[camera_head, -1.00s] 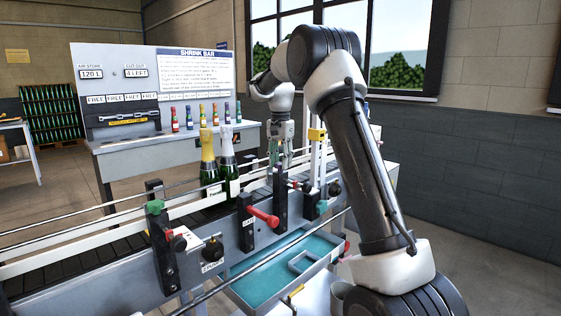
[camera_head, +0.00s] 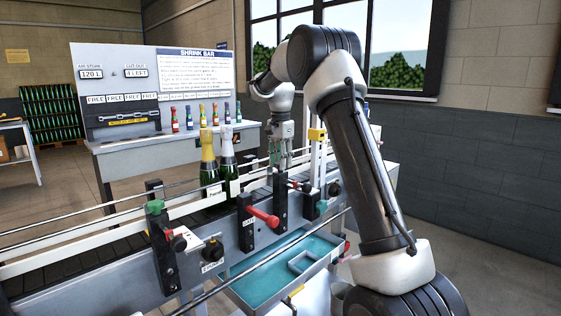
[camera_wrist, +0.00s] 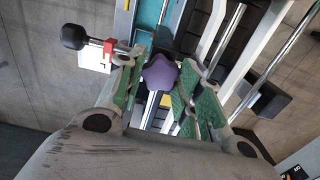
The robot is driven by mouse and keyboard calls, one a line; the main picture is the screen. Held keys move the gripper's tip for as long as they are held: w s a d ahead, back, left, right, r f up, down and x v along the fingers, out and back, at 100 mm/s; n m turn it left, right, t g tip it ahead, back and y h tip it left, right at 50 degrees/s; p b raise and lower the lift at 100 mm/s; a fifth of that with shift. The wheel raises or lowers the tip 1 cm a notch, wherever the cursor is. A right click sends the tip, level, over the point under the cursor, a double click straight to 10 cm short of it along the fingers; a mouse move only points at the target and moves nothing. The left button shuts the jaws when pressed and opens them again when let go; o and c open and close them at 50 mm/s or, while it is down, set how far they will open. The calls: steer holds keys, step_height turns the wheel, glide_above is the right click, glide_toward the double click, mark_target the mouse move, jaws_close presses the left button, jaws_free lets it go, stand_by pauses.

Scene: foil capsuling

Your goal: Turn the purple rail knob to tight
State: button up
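The purple rail knob (camera_wrist: 160,73) is a lobed knob seen in the middle of the wrist view. My gripper (camera_wrist: 164,70) has its two green-padded fingers on either side of the knob, spread apart. The knob sits between the fingertips; I cannot tell whether either pad touches it. In the head view my gripper (camera_head: 284,152) reaches down over the far part of the conveyor line, and the purple knob cannot be made out there.
Along the conveyor rail stand a green knob (camera_head: 155,207), a red handle (camera_head: 263,217) and two foil-topped bottles (camera_head: 209,165). A teal tray (camera_head: 275,275) lies below the rail. In the wrist view a black-ended lever with a red collar (camera_wrist: 109,49) is close to the left finger.

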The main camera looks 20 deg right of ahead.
steer(key=o, duration=0.5)
steer(key=shift+c, duration=0.2)
step_height(320, 180, up, 12)
stand_by(0.4)
